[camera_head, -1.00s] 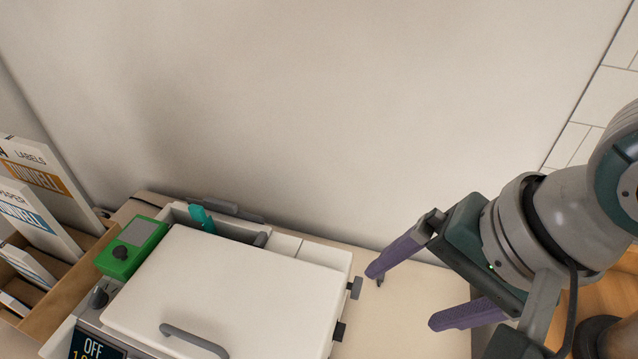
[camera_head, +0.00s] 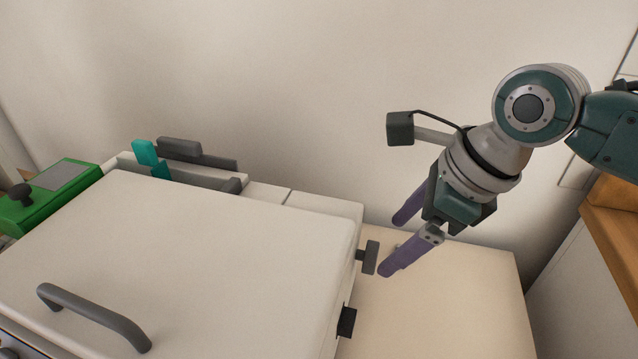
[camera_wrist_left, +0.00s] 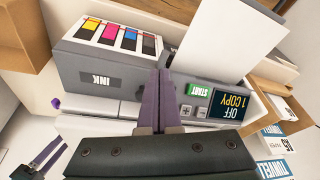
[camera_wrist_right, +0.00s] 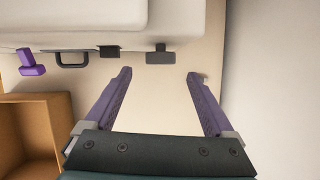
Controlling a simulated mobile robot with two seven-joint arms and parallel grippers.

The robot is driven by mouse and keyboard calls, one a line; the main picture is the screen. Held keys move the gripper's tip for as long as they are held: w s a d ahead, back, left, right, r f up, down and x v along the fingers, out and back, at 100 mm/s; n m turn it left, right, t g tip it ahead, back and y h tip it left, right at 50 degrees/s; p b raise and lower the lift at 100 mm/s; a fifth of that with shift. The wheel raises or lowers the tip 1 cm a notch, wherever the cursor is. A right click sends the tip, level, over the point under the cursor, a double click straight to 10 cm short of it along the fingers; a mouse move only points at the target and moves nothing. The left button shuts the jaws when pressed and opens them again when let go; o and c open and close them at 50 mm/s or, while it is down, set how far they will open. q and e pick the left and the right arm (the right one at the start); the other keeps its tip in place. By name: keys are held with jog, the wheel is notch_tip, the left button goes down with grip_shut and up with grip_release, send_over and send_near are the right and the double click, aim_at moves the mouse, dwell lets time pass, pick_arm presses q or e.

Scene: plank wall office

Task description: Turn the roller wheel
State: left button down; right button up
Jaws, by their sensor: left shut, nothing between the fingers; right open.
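The white copier lid (camera_head: 190,240) fills the lower left of the head view. A dark grey knob (camera_head: 371,257), which may be the roller wheel, sticks out from the copier's right side. It also shows in the right wrist view (camera_wrist_right: 160,57). A smaller black part (camera_head: 347,322) sits nearer the front on that side. My right gripper (camera_head: 394,244) is open and empty, its purple fingers just right of the knob. In the right wrist view the knob lies ahead, centred between the fingertips, apparently not touching. My left gripper (camera_wrist_left: 162,78) is shut and empty, before the copier's front.
A green control box (camera_head: 45,195) with a black knob and a teal lever (camera_head: 146,152) stand at the copier's back left. The wall is close behind. Bare tabletop (camera_head: 440,310) lies right of the copier. An ink box (camera_wrist_left: 105,75) and START button (camera_wrist_left: 195,92) show in the left wrist view.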

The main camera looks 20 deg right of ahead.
aim_at(367, 256)
jog(key=b+x, duration=0.2)
jog(key=x, duration=0.4)
